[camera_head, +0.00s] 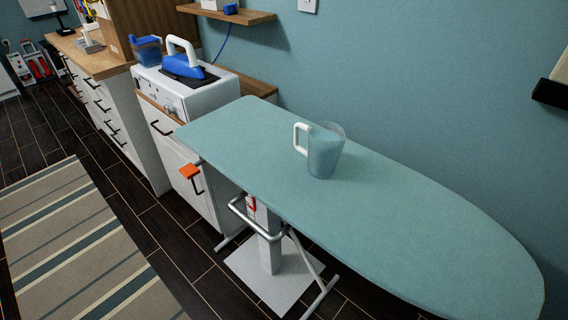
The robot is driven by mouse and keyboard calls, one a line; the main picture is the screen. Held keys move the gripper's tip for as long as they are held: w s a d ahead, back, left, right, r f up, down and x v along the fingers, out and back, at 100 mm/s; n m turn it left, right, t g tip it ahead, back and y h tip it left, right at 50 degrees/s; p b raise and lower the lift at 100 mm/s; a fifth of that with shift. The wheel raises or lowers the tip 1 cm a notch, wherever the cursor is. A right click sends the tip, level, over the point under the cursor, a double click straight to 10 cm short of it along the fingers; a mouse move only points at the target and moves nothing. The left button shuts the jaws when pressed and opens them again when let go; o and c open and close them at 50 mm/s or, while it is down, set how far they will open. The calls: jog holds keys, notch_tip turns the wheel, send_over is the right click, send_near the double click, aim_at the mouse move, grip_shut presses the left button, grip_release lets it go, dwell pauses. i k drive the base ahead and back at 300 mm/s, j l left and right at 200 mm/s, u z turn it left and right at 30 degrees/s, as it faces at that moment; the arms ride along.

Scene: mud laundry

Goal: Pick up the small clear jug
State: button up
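A small clear jug (325,151) stands upright on the teal ironing board (400,215), near the board's middle. Its white handle (297,139) points to the left. The board's teal colour shows through the jug's wall, and I cannot tell whether anything is inside it. My gripper is not in view.
A blue and white iron (184,62) stands on a white cabinet (200,98) beyond the board's left end, beside a blue container (147,51). A teal wall runs behind the board. A striped rug (80,245) lies on open dark floor at left.

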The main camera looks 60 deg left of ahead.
aim_at(315, 147)
jog(key=k+u, duration=0.2)
jog(key=u, duration=0.15)
jog(key=k+j+u, duration=0.1)
jog(key=k+u, duration=0.2)
jog(key=k+j+u, duration=0.1)
jog(key=u, duration=0.25)
jog(key=i+l+u, duration=0.25)
jog(key=i, duration=0.25)
jog(key=i+l+u, duration=0.3)
jog(key=i+l, duration=0.55)
